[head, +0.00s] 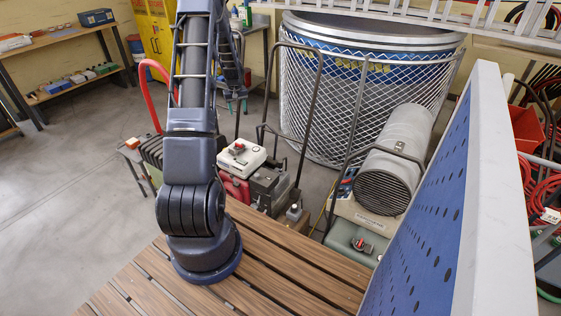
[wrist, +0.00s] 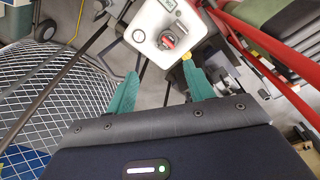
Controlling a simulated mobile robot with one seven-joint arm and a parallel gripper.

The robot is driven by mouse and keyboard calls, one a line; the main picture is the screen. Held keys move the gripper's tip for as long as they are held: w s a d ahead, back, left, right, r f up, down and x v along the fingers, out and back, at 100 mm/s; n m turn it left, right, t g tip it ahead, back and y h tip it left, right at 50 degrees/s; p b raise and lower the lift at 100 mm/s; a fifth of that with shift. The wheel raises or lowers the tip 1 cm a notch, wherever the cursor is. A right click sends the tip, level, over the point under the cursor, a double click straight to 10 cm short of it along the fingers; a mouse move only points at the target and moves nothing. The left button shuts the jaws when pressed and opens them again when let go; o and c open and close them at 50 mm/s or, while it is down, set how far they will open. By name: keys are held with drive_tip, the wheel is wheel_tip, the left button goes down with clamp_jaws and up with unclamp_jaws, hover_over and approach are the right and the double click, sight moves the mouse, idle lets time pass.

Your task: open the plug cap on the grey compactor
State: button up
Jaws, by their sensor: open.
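A compact machine has a pale grey-white top housing (head: 242,158) with a red cap or knob (head: 238,147) on it; I cannot tell for sure that it is the grey compactor. In the wrist view the pale housing (wrist: 150,30) shows a red and dark cap (wrist: 168,41), a small round gauge and a yellow part at its corner. The cap appears seated on the housing. My gripper (wrist: 159,72) is open and empty, its teal fingers pointing toward the housing, apart from the cap. In the head view the gripper is not clear.
A darker grey machine (head: 268,188) stands beside the pale one. Thin dark handle bars (head: 318,80) and a wire-mesh tank (head: 335,110) are close by. A red bar (wrist: 235,55) crosses the wrist view's right. A grey cylinder (head: 395,160) and green box (head: 350,243) stand right.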

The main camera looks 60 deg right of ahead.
drive_tip(key=s+d+f+m, duration=0.1)
drive_tip(key=s+d+f, duration=0.6)
drive_tip(key=f, duration=0.3)
drive_tip(key=m, duration=0.1)
hover_over(280, 161)
wheel_tip(280, 161, down, 14)
drive_tip(key=shift+y, duration=0.4)
drive_tip(key=f, duration=1.1)
drive_tip(key=shift+d, duration=0.2)
clamp_jaws()
